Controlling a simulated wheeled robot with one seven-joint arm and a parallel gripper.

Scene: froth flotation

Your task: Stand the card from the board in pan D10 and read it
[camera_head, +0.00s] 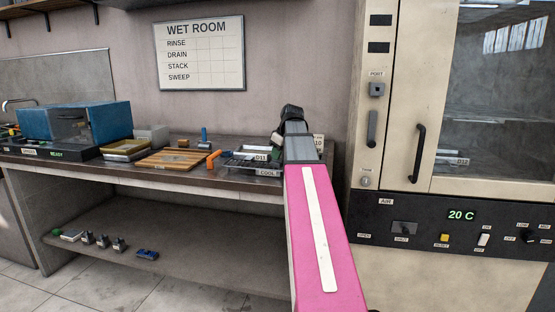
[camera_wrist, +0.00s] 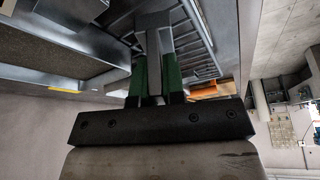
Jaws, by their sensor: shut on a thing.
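My gripper (camera_wrist: 157,78) has green fingers and is shut on a grey flat piece (camera_wrist: 154,45) that widens away from the fingers; I cannot tell what it is. In the head view my wrist hides the fingertips, above the right end of the bench. A pale tag (camera_head: 318,143) reading "10" shows just right of my wrist, partly covered. Whether it belongs to pan D10 is unclear. A white board (camera_head: 201,54) headed WET ROOM hangs on the wall. I cannot make out a separate card.
The bench (camera_head: 190,186) carries a blue machine (camera_head: 66,121), a yellow-rimmed tray (camera_head: 125,150), a wooden rack (camera_head: 172,160) and dark pans by a COOL label (camera_head: 268,172). A cream oven (camera_head: 408,95) stands right. A wire rack (camera_wrist: 197,48) lies near my fingers.

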